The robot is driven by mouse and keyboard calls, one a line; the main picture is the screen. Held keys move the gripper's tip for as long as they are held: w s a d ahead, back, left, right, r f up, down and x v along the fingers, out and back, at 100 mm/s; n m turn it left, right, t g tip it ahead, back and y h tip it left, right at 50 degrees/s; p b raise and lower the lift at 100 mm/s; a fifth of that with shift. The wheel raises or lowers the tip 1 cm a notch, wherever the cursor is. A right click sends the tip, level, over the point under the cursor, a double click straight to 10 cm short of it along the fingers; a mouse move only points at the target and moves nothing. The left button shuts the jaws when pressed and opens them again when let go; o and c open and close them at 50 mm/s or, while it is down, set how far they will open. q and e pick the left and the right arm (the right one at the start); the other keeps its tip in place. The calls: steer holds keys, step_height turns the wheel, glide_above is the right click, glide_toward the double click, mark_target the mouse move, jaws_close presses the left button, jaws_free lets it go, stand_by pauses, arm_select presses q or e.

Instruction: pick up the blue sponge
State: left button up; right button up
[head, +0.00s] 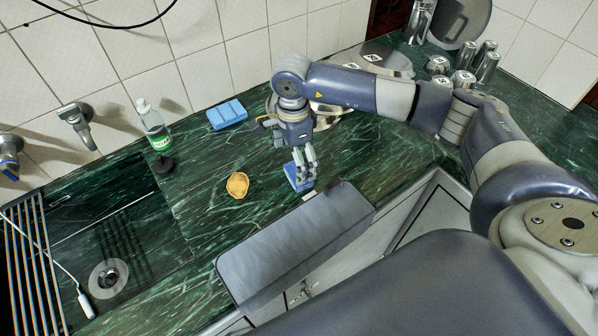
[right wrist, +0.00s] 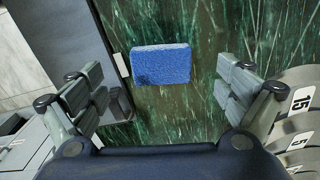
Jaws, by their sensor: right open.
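The blue sponge (head: 294,180) lies on the green marble counter near its front edge. In the right wrist view, the sponge (right wrist: 162,65) shows whole, flat on the counter, centred between the fingers and a little beyond their tips. My right gripper (head: 305,170) points down just over the sponge and hides part of it in the head view. The gripper's fingers (right wrist: 158,88) are spread wide, with nothing between them touching the sponge. My left gripper is not in view.
The sink drain (head: 108,278) is farther left. Numbered metal discs (right wrist: 298,103) are close on the right.

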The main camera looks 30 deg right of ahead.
mark_target(293, 174)
steer(key=shift+w+f, duration=0.15)
steer(key=shift+f, duration=0.2)
step_height(293, 174, down, 2)
steer(key=shift+a+f+p, duration=0.15)
steer(key=shift+f+p, duration=0.05)
steer(key=shift+p, duration=0.75)
step_height(293, 174, down, 2)
steer(key=shift+f, duration=0.35)
steer(key=c, duration=0.8)
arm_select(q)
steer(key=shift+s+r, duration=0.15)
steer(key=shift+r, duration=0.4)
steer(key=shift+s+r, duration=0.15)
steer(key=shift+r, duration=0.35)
